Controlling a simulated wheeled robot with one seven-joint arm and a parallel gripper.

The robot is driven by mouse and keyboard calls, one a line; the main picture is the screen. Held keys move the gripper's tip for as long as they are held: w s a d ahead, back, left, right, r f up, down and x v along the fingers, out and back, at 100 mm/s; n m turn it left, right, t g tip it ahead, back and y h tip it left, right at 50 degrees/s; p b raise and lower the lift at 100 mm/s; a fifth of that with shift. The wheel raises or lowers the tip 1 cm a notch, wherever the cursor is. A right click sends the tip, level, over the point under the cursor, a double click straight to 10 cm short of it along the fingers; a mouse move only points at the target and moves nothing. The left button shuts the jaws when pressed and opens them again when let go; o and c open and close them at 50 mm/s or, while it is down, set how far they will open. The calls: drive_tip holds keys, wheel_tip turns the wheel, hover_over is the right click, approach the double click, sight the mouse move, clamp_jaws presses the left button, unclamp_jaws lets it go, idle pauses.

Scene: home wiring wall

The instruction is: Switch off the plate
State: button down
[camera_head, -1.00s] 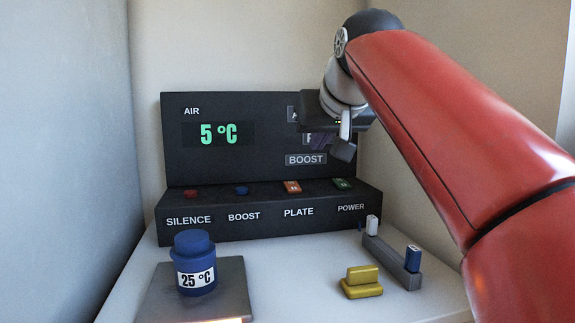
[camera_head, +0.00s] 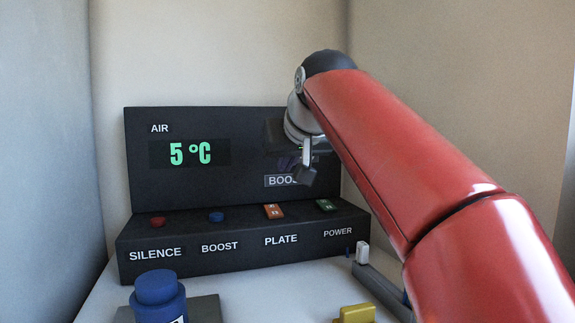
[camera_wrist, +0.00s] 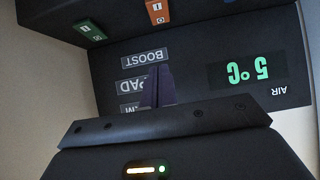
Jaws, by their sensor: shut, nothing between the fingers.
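The orange PLATE switch (camera_head: 274,211) sits on the console's ledge above its PLATE label, between the blue BOOST button and the green POWER switch. In the wrist view, which is upside down, the orange switch (camera_wrist: 157,12) shows at the top edge. My gripper (camera_head: 286,163) is in front of the upright panel, above the ledge and apart from the switch. Its dark fingers (camera_wrist: 158,85) are shut and empty, over the panel's lamp labels in the wrist view. A blue jar (camera_head: 157,288) stands at the grey plate (camera_head: 206,308), cut off by the lower edge.
The green POWER switch (camera_head: 325,205), blue BOOST button (camera_head: 216,217) and red SILENCE button (camera_head: 157,221) share the ledge. The display (camera_head: 190,153) reads 5 °C. A yellow block (camera_head: 354,314) and a grey holder (camera_head: 382,288) with a white piece (camera_head: 362,252) are at lower right.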

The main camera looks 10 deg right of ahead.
hover_over(278, 208)
drive_tip(key=s, duration=0.2)
drive_tip(key=f, duration=0.3)
drive_tip(key=shift+w+d+f, duration=0.1)
drive_tip(key=shift+w+f, duration=0.15)
drive_tip(key=shift+f, duration=0.1)
drive_tip(key=f, duration=0.1)
drive_tip(key=w+f+b, duration=0.1)
drive_tip(key=f, duration=0.1)
drive_tip(key=shift+f, duration=0.65)
drive_tip(key=shift+w+f, duration=0.35)
drive_tip(key=shift+f, duration=0.05)
drive_tip(key=shift+s, duration=0.15)
drive_tip(key=shift+s+b, duration=0.5)
drive_tip(key=shift+s, duration=0.2)
